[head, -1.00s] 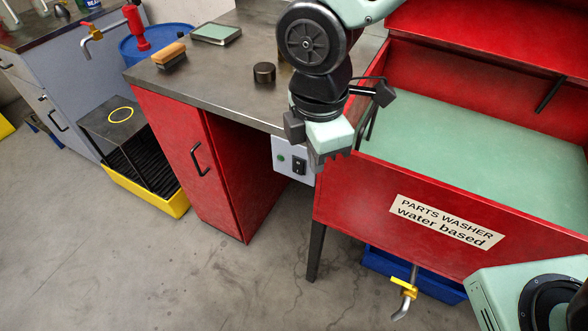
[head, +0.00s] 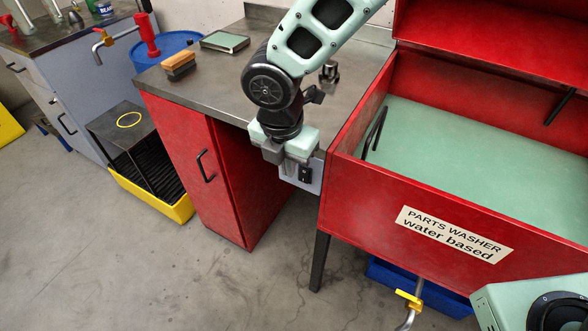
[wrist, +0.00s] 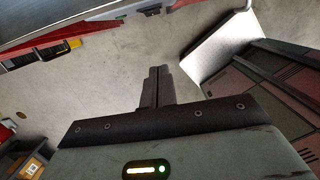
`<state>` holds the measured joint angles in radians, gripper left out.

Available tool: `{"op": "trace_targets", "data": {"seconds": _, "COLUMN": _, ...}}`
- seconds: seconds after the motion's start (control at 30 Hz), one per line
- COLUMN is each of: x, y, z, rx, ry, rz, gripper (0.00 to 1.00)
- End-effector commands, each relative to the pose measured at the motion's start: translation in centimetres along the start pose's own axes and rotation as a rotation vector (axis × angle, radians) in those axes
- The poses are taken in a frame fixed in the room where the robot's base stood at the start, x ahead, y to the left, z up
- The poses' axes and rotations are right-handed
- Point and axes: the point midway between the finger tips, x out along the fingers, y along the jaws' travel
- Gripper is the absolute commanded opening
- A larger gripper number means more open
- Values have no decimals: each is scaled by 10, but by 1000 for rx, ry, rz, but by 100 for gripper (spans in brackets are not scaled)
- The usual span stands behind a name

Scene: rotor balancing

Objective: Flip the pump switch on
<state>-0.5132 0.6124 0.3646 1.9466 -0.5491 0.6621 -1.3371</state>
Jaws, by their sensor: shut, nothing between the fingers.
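The pump switch is a small black rocker (head: 306,174) on a pale grey switch box (head: 313,187). The box is fixed at the front of the steel bench, left of the red parts washer (head: 350,190). The rocker's position is too small to read.
The steel bench (head: 215,85) carries a brush (head: 178,65) and a green-topped tray (head: 224,41). A red cabinet (head: 190,150) stands below it at the left. The washer's front wall is close on the right. The floor (head: 150,270) in front is clear.

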Motion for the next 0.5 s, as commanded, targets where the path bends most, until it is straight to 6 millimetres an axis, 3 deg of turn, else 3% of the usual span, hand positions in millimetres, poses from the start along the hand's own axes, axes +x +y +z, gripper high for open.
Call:
{"op": "trace_targets", "data": {"seconds": 0.4, "x": 82, "y": -1, "z": -1, "rx": -2, "ry": 1, "rz": -5, "gripper": 0}}
{"op": "trace_targets", "data": {"seconds": 0.5, "x": 92, "y": -1, "z": 7, "rx": 4, "ry": 0, "rz": -2, "gripper": 0}}
